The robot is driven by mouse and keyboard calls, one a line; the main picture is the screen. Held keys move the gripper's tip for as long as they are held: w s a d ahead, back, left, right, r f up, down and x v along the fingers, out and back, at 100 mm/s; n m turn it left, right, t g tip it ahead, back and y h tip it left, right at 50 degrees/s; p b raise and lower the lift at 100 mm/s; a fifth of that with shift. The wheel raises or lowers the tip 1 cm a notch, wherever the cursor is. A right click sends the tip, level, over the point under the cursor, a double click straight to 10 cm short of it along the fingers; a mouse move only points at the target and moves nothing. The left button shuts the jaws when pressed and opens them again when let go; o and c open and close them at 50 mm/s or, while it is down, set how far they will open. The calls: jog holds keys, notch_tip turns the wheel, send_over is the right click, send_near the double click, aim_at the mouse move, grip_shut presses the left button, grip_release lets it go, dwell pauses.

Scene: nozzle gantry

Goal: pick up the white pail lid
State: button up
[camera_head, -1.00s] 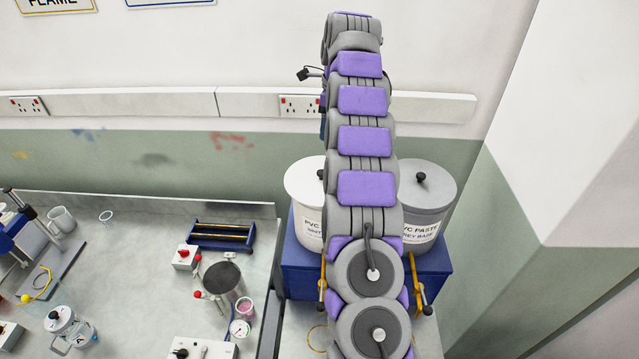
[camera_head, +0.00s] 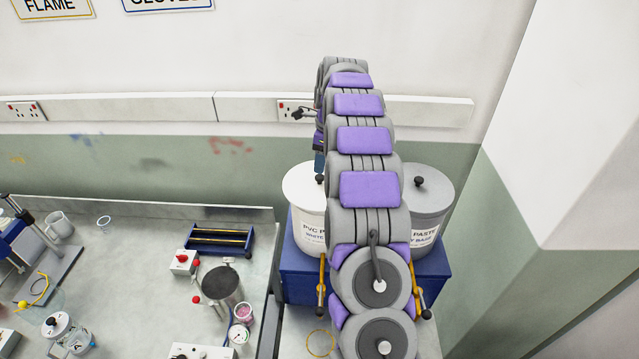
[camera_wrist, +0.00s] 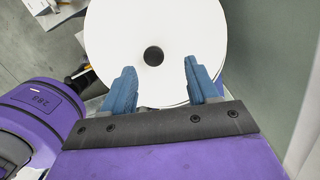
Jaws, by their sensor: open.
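The white pail lid (camera_head: 301,184) lies on top of the white paste pail (camera_head: 310,235), left of the grey pail. My arm hides its right part in the head view. In the wrist view the lid (camera_wrist: 120,30) is a white disc with a round black knob (camera_wrist: 153,56) at its middle. My gripper (camera_wrist: 160,72) is open, with its two blue fingers over the near part of the lid and the knob between and just beyond their tips. I cannot tell the height gap. In the head view the fingers are mostly hidden by my arm.
A grey pail (camera_head: 424,230) with a black-knobbed lid stands close on the right. Both pails stand on a blue box (camera_head: 297,270). The wall is right behind. A bench (camera_head: 130,240) with a steel pot (camera_head: 221,285) and several tools is at left.

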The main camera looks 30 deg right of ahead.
aim_at(320, 176)
jog(key=shift+s+a+f+p, duration=0.1)
jog(key=shift+a+f+p, duration=0.1)
jog(key=shift+f, duration=0.6)
jog(key=shift+s+a+f+p, duration=0.1)
jog(key=shift+f+p, duration=0.1)
jog(key=shift+f, duration=0.55)
jog(key=shift+a+f+p, duration=0.1)
jog(key=shift+f+p, duration=0.1)
jog(key=shift+f, duration=0.6)
jog(key=shift+w+f, duration=0.1)
jog(key=shift+f, duration=0.2)
jog(key=shift+r, duration=0.1)
grip_shut()
